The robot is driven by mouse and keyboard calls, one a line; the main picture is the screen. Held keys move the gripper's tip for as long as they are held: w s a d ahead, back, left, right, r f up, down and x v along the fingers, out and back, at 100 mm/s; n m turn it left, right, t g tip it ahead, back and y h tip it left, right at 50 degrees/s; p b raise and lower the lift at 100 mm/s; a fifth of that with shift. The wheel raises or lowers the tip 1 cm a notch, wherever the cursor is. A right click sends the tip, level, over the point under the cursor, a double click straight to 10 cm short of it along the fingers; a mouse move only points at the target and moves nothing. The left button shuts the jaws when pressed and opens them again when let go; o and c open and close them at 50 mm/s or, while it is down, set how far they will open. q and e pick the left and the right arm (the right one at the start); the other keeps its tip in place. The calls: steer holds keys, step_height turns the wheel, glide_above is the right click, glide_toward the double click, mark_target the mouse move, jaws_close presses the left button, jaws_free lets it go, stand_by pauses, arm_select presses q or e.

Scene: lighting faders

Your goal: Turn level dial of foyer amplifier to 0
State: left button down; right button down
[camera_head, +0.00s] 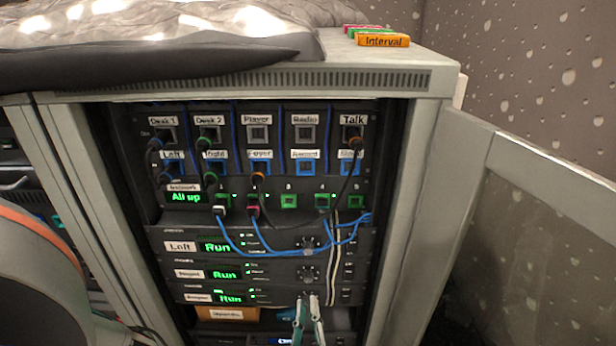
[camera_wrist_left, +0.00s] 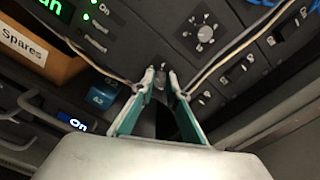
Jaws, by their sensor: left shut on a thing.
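Three amplifiers with green Run displays are stacked in the rack. The lowest one (camera_head: 272,296), with a small label too blurred to read surely, has my left gripper (camera_head: 308,299) at its level dial. In the left wrist view my left gripper (camera_wrist_left: 161,76) has its teal fingers closed on that dial (camera_wrist_left: 161,69). The fingers hide most of the dial, so its pointer and setting cannot be read. The middle amplifier's dial (camera_wrist_left: 206,33) is free, just above and right of the fingers. My right gripper is out of view.
Blue cables (camera_head: 262,248) and pale cables hang across the amplifier fronts near the dials. An orange Spares box (camera_head: 245,314) sits under the lowest amplifier. A patch panel (camera_head: 258,135) is above. The rack door (camera_head: 500,165) stands open at right.

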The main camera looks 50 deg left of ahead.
arm_select(q)
steer(key=n, duration=0.6)
steer(key=shift+s+f, duration=0.1)
steer(key=n, duration=0.6)
steer(key=shift+n, duration=0.3)
stand_by(0.3)
steer(key=c, duration=2)
jaws_free()
